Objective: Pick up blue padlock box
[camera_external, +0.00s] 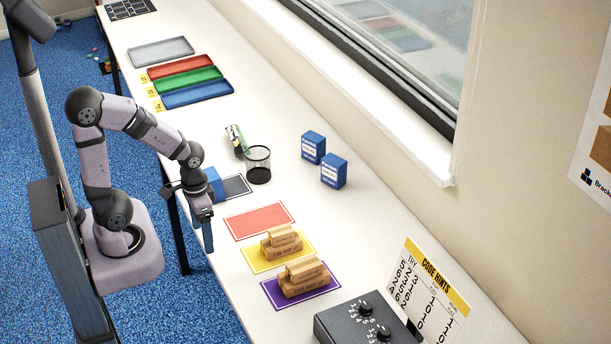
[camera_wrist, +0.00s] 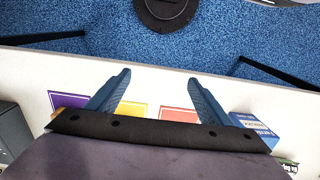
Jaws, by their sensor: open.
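A blue box (camera_external: 215,184) stands on the dark mat, partly hidden behind my gripper in the external view. It also shows at the right of the wrist view (camera_wrist: 255,128), with a white label. Two more blue boxes with white labels stand apart from it toward the window, a farther one (camera_external: 313,147) and a nearer one (camera_external: 333,172). The label print is too small to read. My gripper (camera_external: 206,236) points down by the table's front edge, near the dark mat. Its fingers (camera_wrist: 158,80) are spread in the wrist view, with nothing between them.
The dark mat (camera_external: 239,186), red mat (camera_external: 258,219), yellow mat (camera_external: 252,260) and purple mat (camera_external: 276,296) form a row. Wooden blocks (camera_external: 304,278) occupy the latter two. A black mesh cup (camera_external: 258,165) stands behind the dark mat. A black dial box (camera_external: 365,322) is at the near end.

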